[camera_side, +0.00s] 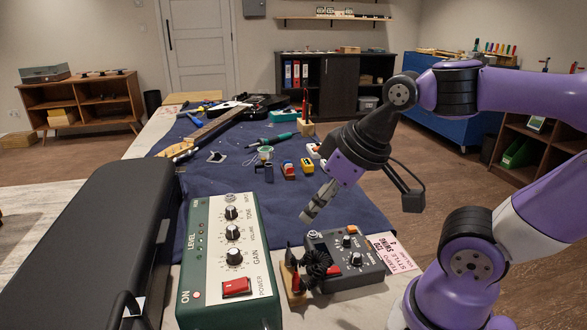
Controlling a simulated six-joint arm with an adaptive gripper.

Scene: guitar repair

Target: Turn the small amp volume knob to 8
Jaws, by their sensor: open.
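A red power switch (236,287) sits below the knobs. My gripper (312,212) is to the right of the amp, above the bench, pointing down and left. It is open and apart from the knobs, with nothing visible in it.
A long black case (95,235) is at left.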

